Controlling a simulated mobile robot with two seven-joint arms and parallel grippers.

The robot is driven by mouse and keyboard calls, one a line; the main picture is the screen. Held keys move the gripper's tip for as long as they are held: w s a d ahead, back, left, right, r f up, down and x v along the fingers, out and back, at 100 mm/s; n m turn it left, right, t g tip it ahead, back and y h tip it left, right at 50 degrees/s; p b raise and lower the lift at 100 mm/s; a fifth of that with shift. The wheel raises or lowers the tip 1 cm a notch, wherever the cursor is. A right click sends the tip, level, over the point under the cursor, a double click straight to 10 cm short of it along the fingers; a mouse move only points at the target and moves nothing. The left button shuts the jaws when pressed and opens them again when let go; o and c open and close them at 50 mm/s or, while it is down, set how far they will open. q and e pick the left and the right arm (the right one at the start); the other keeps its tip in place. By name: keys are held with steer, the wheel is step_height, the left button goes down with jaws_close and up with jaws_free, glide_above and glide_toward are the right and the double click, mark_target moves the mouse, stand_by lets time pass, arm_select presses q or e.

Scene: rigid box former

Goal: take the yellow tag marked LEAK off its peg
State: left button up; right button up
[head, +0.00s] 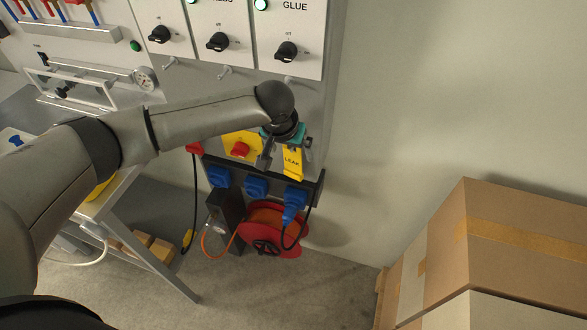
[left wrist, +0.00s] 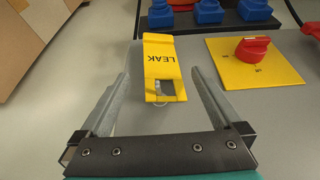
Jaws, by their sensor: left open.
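The yellow tag marked LEAK (head: 292,163) hangs on the grey panel at the lower right, above the blue sockets. In the left wrist view the tag (left wrist: 162,62) shows upside down, with its slotted end toward me and a small pale peg (left wrist: 160,99) at that slot. My left gripper (head: 285,163) is in front of the tag, and its wrist hides part of the tag's top in the head view. The gripper's two fingers (left wrist: 160,76) are apart, one on each side of the tag, with gaps; neither visibly touches it. My right gripper is not in view.
A red rotary switch (head: 240,149) on a yellow plate sits just left of the tag. Blue sockets (head: 256,187) and a plugged cable lie below, above a red cable reel (head: 272,230). Cardboard boxes (head: 520,240) stand at right; the wall between is clear.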

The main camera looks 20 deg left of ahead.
mark_target(294, 161)
arm_select(q)
steer(key=x, duration=0.2)
steer(key=b+x, duration=0.1)
steer(key=x, duration=0.1)
steer(key=shift+s+d+f, duration=0.1)
steer(key=shift+f, duration=0.35)
steer(key=shift+c, duration=0.2)
steer(key=c, duration=1.4)
